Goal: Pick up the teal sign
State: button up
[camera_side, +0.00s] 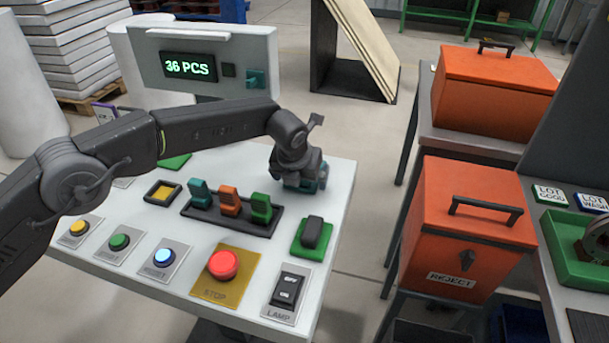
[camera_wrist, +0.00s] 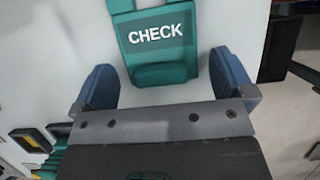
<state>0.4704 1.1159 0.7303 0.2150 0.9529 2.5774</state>
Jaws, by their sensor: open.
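The teal sign (camera_wrist: 157,42) reads CHECK and fills the upper middle of the wrist view, with a rounded teal ledge along its lower edge. My gripper (camera_wrist: 162,62) is open, with one blue finger on each side of the sign and white panel showing between each finger and the sign. In the side view, my gripper (camera_side: 301,183) is low over the far right part of the white panel. It hides most of the sign there, and only a bit of teal shows under it.
The white panel (camera_side: 180,283) carries a rack of teal, orange and green levers (camera_side: 229,202), a black switch on a green base (camera_side: 312,236), a red stop button (camera_side: 223,264) and a lamp switch (camera_side: 287,291). A display (camera_side: 190,66) stands behind. Orange boxes (camera_side: 466,230) are to the right.

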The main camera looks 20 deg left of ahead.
jog(key=shift+w+f, duration=0.1)
jog(key=shift+f, duration=0.05)
jog(key=c, duration=0.8)
notch_tip(320, 180, up, 10)
jog(key=s+a+n+g, duration=0.3)
jog(key=s+a+n, duration=0.2)
jog(key=a+n, duration=0.5)
jog(key=s+a+n+g+y, duration=0.1)
jog(key=s+a+n+g, duration=0.2)
jog(key=a+n, duration=0.8)
jog(key=s+a+n+g, duration=0.2)
jog(key=s+a+n, duration=0.5)
jog(key=a+n, duration=0.4)
jog(key=shift+s+f+n+g, duration=0.15)
jog(key=shift+n+g, duration=0.15)
jog(key=shift+g, duration=0.1)
